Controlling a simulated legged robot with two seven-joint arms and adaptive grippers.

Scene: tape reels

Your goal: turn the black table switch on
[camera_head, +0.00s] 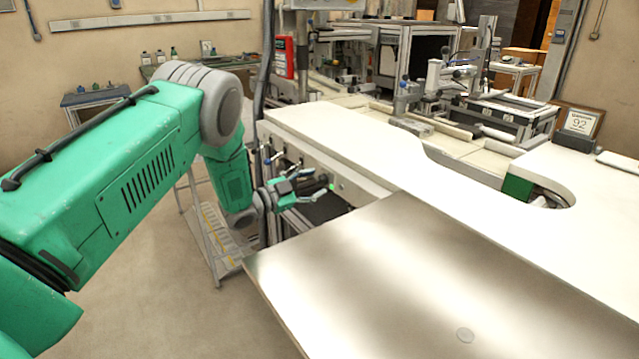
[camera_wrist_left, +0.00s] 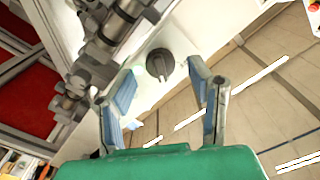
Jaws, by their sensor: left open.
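The black table switch is a round dark knob (camera_wrist_left: 160,64) on the white front panel of the table, in the left wrist view. It lies ahead of my left gripper (camera_wrist_left: 167,95), between the lines of its two blue-padded fingers. The fingers are spread and nothing is between their tips. They look apart from the knob. In the head view my left gripper (camera_head: 318,184) is at the table's front panel, and I cannot make out the knob clearly there. My right gripper is not in view.
Metal valve fittings (camera_wrist_left: 105,40) sit close beside the knob in the left wrist view. The white table top (camera_head: 330,135) and a shiny metal plate (camera_head: 420,265) lie right of my left arm. A step ladder (camera_head: 215,240) stands on the floor below it.

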